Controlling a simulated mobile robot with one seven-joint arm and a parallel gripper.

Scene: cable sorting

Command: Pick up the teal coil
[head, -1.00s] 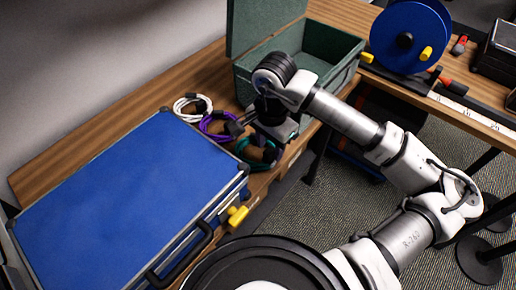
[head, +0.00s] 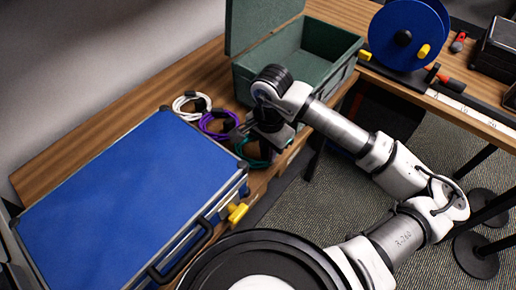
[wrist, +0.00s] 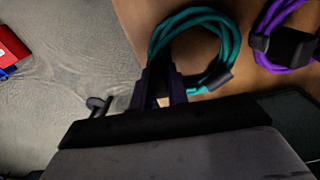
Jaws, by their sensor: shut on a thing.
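The teal coil (wrist: 232,40) is a ring of cable with a dark band. In the wrist view it lies over the wooden table by the front edge. My gripper (wrist: 165,84) is shut on the near left part of the ring. In the head view the teal coil (head: 244,150) shows only in part, behind my gripper (head: 264,146) and wrist. Whether the coil is clear of the wood cannot be told.
A purple coil (head: 205,126) with a black clip and a white coil (head: 178,104) lie close by. A blue case (head: 125,190) is to the left. An open green box (head: 330,42) stands behind, and a blue spool (head: 388,40) is at the back right.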

